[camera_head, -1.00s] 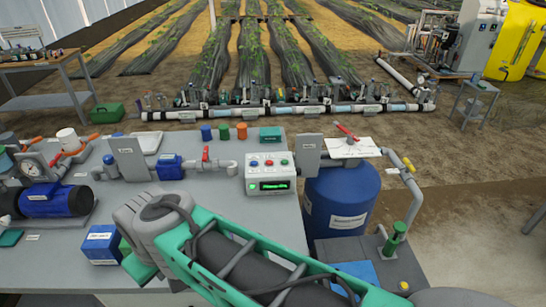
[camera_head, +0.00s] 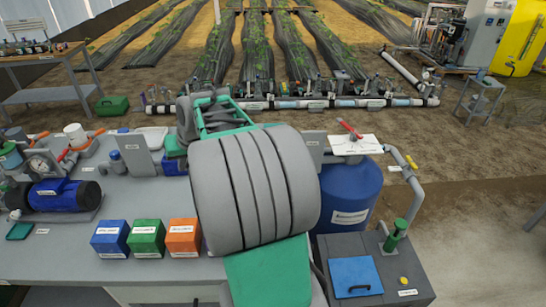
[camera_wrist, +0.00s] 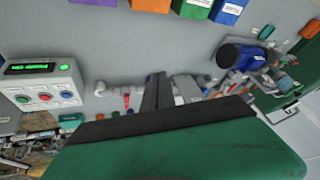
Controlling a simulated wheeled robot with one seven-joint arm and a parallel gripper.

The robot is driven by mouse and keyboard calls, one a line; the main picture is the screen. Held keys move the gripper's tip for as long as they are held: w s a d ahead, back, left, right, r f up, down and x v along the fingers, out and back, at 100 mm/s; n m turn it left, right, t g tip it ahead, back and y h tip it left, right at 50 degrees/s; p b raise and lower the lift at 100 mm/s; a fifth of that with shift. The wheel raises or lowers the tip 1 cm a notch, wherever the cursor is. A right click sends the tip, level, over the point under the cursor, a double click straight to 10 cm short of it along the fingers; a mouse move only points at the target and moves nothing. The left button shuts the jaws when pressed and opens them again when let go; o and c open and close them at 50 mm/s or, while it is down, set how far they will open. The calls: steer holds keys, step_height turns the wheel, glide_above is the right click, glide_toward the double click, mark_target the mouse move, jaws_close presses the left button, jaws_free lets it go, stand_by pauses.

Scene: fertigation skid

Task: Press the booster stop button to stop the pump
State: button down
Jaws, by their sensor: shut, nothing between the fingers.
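The control box (camera_wrist: 40,85) shows at the left of the wrist view, with a green-lit display (camera_wrist: 30,67) and a row of blue, red and green buttons. The red button (camera_wrist: 44,97) is in the middle; the button labels are too small to read. My gripper (camera_wrist: 155,88) is shut and empty, its dark fingers in the middle of the wrist view, to the right of the box and apart from it in the picture. In the head view my arm hides the control box and the gripper. A blue pump motor (camera_wrist: 240,55) shows at the right of the wrist view; it also lies at the left in the head view (camera_head: 62,195).
Blue (camera_head: 110,239), green (camera_head: 147,238) and orange (camera_head: 183,237) boxes stand on the grey bench (camera_head: 60,262). A blue barrel (camera_head: 350,190) stands right of my arm, with a red-handled valve (camera_head: 350,130) above it. Pipes and fittings run along the bench's back.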

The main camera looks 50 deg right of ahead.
steer(key=d+f+m+t+p, duration=0.2)
steer(key=d+m, duration=0.2)
steer(key=d, duration=1.7)
steer(key=s+d+f+m+h, duration=0.1)
steer(key=s+d+f, duration=0.1)
steer(key=d, duration=0.5)
steer(key=s+d+f+m+t, duration=0.1)
steer(key=s+d+f, duration=0.1)
steer(key=d, duration=0.5)
steer(key=shift+s+h, duration=0.4)
steer(key=shift+s, duration=0.45)
steer(key=shift+f, duration=0.2)
steer(key=shift+f+b, duration=2.3)
steer(key=shift+f, duration=2)
steer(key=shift+f, duration=0.1)
steer(key=shift+f+b, duration=0.3)
steer(key=shift+b, duration=0.05)
